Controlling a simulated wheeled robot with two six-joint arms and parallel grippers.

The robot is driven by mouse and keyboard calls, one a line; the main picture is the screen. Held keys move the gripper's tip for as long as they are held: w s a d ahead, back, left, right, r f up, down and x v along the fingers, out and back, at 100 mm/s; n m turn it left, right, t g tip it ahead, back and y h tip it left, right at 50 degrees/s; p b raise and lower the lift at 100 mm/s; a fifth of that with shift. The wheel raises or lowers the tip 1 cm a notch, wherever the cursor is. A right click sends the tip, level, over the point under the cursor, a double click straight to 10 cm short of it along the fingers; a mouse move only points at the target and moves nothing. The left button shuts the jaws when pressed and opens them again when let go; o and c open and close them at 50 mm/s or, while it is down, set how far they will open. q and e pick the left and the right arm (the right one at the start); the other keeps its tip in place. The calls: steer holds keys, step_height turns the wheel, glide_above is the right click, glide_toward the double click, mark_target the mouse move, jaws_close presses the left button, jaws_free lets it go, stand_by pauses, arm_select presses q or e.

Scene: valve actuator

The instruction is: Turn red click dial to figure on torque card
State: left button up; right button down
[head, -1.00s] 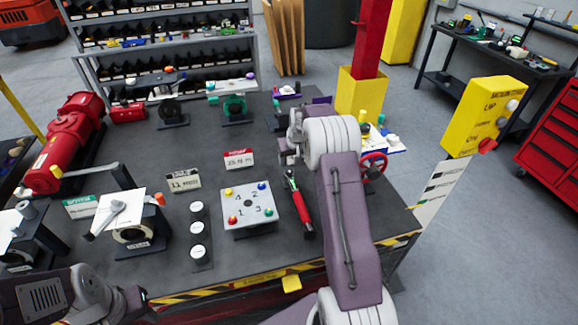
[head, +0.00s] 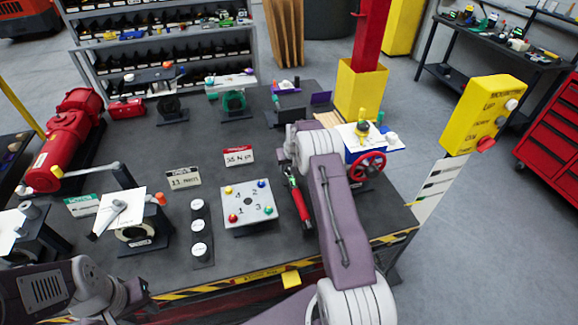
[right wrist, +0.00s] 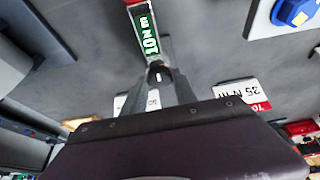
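The red click wrench (head: 302,205) lies on the bench, with its dial end towards the back, beside my right gripper. In the right wrist view its green scale (right wrist: 147,32) appears to read 10 N m, and the dark dial end (right wrist: 157,76) lies between my fingers. My right gripper (right wrist: 160,80) looks open around it; any contact is hard to see. The red-topped torque card (head: 239,156) stands left of it and reads 25 N m; it also shows in the right wrist view (right wrist: 240,96). My left gripper (head: 136,294) is at the front left, away from the wrench; its opening is unclear.
A white plate with numbered coloured bolts (head: 248,204) stands left of the wrench. A red handwheel (head: 366,167) is close to my right arm. Another card (head: 183,177), reading 11 N m, and a column of white discs (head: 199,226) stand further left.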

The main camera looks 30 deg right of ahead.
steer(key=shift+w+a+f+m+h+b, duration=0.15)
steer(key=shift+m+h+b, duration=0.35)
steer(key=shift+m, duration=0.6)
steer(key=shift+r+m, duration=0.2)
steer(key=shift+m, duration=0.2)
steer(key=c, duration=1)
jaws_free()
steer(key=shift+o, duration=0.2)
